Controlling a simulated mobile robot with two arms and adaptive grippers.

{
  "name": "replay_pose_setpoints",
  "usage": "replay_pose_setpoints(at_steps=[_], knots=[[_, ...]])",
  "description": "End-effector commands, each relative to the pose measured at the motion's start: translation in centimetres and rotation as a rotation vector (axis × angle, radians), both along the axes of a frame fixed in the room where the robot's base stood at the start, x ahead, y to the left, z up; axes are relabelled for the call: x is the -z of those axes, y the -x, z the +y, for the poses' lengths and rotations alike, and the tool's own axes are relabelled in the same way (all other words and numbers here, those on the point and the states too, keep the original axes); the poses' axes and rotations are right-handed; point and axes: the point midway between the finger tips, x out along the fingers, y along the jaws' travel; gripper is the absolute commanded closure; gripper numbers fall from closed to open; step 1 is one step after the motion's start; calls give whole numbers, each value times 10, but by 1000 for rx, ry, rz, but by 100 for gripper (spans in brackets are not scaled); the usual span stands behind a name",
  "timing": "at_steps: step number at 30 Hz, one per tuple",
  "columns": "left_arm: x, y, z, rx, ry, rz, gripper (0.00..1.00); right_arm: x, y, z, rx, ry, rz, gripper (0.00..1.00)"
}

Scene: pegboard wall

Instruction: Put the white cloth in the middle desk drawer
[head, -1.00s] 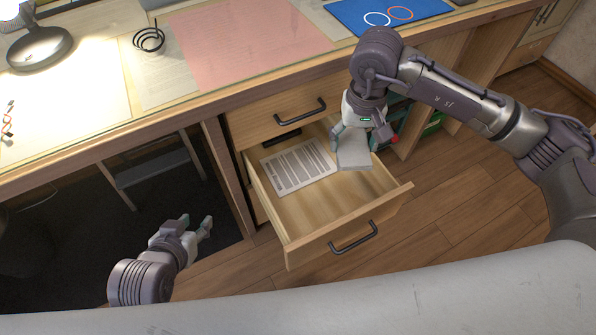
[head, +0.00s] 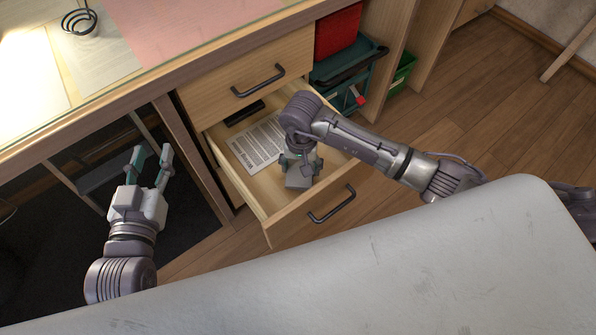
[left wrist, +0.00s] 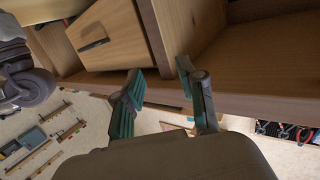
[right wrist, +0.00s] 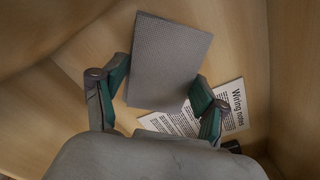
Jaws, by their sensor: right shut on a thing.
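The white cloth (head: 299,179), a folded square that looks light grey, is in my right gripper (head: 298,158). It is inside the open desk drawer (head: 268,204), near its right front part. In the right wrist view the cloth (right wrist: 168,55) sits between the fingers (right wrist: 160,92), above the drawer floor; I cannot tell whether it touches the floor. The open drawer is below a shut top drawer (head: 238,80). My left gripper (head: 151,157) is open and empty, left of the drawer and in front of the desk; it also shows in the left wrist view (left wrist: 160,72).
A printed sheet (head: 258,142) lies in the drawer behind the cloth, with a dark object (head: 244,113) at the back. A teal crate (head: 345,80), a red box (head: 338,32) and a green bin (head: 402,72) stand right of the drawers. The floor at the right is clear.

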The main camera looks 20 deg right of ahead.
Motion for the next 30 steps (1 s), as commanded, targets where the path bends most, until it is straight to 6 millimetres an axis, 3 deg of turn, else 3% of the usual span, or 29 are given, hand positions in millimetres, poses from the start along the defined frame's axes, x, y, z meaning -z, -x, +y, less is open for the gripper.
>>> replay_pose_setpoints(at_steps=[14, 30], knots=[[-57, -1, -9, 20, 87, -334, 60, 44, 0, 0, -1, -1, 0, 61], [-66, 1, -10, 23, 101, -386, 60, 46, -1, -1, -1, 1, -2, 61]])
